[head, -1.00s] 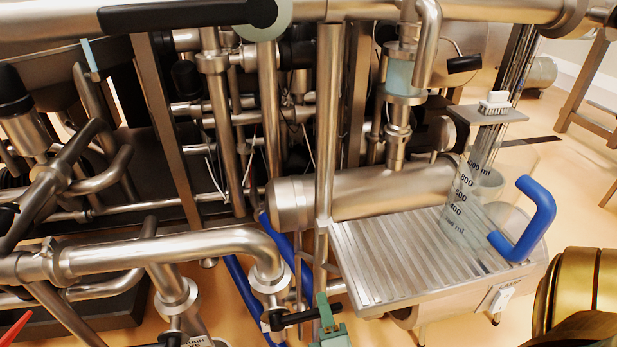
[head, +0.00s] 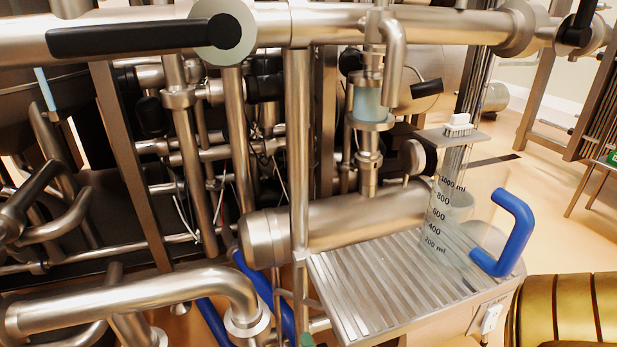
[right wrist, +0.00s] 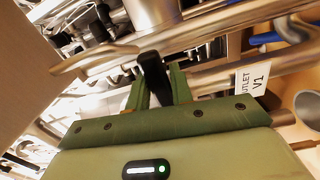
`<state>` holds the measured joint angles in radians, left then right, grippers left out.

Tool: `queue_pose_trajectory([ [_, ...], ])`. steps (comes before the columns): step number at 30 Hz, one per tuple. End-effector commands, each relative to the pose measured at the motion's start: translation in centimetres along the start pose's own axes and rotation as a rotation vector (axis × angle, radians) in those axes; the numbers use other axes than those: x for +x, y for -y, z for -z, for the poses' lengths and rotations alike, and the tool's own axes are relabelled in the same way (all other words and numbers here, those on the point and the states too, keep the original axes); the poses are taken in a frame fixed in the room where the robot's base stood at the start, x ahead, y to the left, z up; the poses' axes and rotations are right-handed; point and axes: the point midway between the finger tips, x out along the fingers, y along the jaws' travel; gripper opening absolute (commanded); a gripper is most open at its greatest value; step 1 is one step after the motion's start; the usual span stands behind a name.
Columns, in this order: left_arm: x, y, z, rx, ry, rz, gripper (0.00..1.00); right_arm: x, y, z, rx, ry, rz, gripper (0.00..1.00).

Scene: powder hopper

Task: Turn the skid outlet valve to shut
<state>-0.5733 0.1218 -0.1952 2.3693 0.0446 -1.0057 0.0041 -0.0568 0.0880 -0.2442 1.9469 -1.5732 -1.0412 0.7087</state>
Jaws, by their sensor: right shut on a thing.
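The outlet valve's black lever (right wrist: 152,72) shows in the right wrist view, standing between the green fingers of my right gripper (right wrist: 157,88). The gripper is shut on it. A white tag (right wrist: 252,80) reading "OUTLET V1" hangs to the right of the fingers. In the head view, only a small green tip of my right gripper (head: 307,341) shows at the bottom edge. The lever and valve body are out of sight below it there. The valve's exact angle cannot be told. My left gripper is not in view.
Steel pipes cross the left and top of the head view. Another black lever (head: 130,38) lies along the upper pipe. Open floor (head: 560,225) lies beyond.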

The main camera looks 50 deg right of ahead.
Motion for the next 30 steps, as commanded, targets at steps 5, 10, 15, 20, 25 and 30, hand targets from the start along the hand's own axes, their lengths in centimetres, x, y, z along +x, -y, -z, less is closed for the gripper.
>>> queue_pose_trajectory([
  [5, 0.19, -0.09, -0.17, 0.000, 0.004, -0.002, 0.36, -0.56, 1.56, -0.26, 0.000, -0.001, 0.041, 0.42],
  [10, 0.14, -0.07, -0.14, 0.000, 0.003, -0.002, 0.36, -0.45, 1.37, -0.28, -0.001, 0.000, 0.036, 0.42],
  [15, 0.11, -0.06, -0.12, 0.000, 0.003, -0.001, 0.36, -0.38, 1.23, -0.28, -0.002, 0.001, 0.033, 0.42],
  [20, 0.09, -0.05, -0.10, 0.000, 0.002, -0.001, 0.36, -0.33, 1.13, -0.27, -0.002, 0.001, 0.030, 0.42],
  [25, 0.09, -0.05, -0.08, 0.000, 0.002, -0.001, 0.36, -0.30, 1.06, -0.25, -0.002, 0.001, 0.028, 0.42],
  [30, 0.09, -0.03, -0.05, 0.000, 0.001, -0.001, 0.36, -0.28, 1.01, -0.23, -0.002, 0.000, 0.027, 0.42],
])
